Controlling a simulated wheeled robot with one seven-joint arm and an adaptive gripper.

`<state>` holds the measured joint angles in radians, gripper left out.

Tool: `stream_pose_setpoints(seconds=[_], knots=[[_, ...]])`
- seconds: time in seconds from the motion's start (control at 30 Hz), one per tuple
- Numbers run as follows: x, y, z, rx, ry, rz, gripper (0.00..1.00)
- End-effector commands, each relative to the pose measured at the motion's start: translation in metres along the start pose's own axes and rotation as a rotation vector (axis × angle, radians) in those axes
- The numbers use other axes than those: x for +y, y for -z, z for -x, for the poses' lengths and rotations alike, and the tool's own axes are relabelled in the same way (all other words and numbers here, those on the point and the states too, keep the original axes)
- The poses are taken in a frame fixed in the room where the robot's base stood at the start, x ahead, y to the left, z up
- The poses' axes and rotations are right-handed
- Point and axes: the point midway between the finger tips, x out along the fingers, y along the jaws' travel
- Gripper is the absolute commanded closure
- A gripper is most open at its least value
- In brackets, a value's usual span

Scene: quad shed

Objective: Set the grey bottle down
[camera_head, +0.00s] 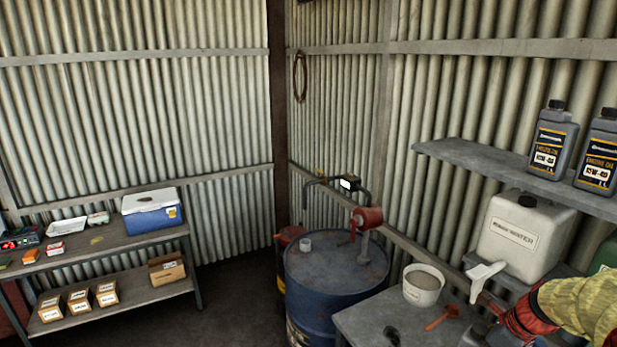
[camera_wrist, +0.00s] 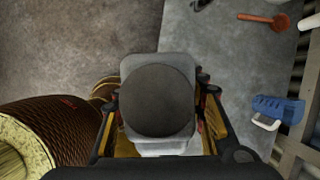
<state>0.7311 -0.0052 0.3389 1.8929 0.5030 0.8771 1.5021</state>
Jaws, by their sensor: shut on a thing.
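The grey bottle (camera_wrist: 157,64) has a round black cap (camera_wrist: 157,100). In the wrist view I look down on it from above. My gripper (camera_wrist: 160,122) is shut on it, with a finger on each side. In the head view my gripper (camera_head: 497,322) is at the lower right, by the right side of the grey table (camera_head: 362,318). Only a small grey part of the bottle shows there at the picture's lower edge. Its base is hidden in both views, so I cannot tell whether it touches a surface.
The table holds a white tub (camera_head: 422,290), an orange scoop (camera_head: 441,317) and a small black item (camera_head: 392,335). A white water container (camera_head: 522,240) stands behind my gripper. Two oil bottles stand on the wall shelf (camera_head: 500,172). A blue drum (camera_head: 335,275) stands left of the table.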

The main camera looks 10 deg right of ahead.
Motion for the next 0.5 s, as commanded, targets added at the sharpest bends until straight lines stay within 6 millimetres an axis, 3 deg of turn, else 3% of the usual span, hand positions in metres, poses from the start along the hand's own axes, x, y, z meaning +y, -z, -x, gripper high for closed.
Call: stream_pose_setpoints(seconds=[0.5], knots=[[0.02,-0.034,-0.048,-0.001,-0.178,0.429,1.0]])
